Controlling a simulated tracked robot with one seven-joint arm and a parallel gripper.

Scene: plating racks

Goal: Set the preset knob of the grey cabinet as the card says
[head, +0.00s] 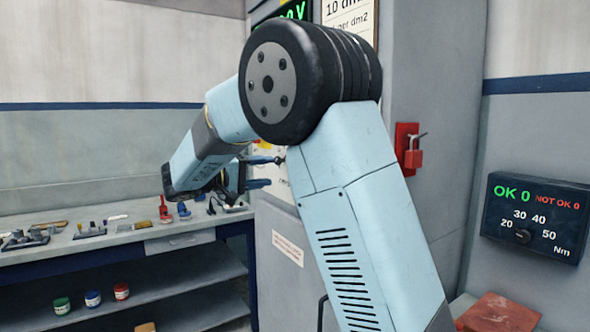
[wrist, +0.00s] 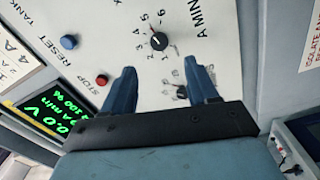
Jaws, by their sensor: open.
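The grey cabinet (head: 425,120) stands behind my arm in the head view. In the wrist view its pale panel (wrist: 225,35) carries a black knob (wrist: 160,41) with a white pointer and a numbered dial, beside lettering reading "A MIN". A smaller control (wrist: 182,92) shows between my fingers, partly hidden. My gripper (wrist: 160,66) is open and empty, its blue fingers pointing at the panel below the dial knob. Contact cannot be told. In the head view my gripper (head: 275,171) is at the cabinet front. A card (head: 350,22) reading "10 dm2" is cut off at the top.
The wrist view shows a blue button (wrist: 69,42), a red stop button (wrist: 102,80), a green-lettered display (wrist: 58,113) and a partly cut card (wrist: 15,70). A bench (head: 130,236) with parts stands left. A red lock (head: 412,158) and torque box (head: 530,217) are right.

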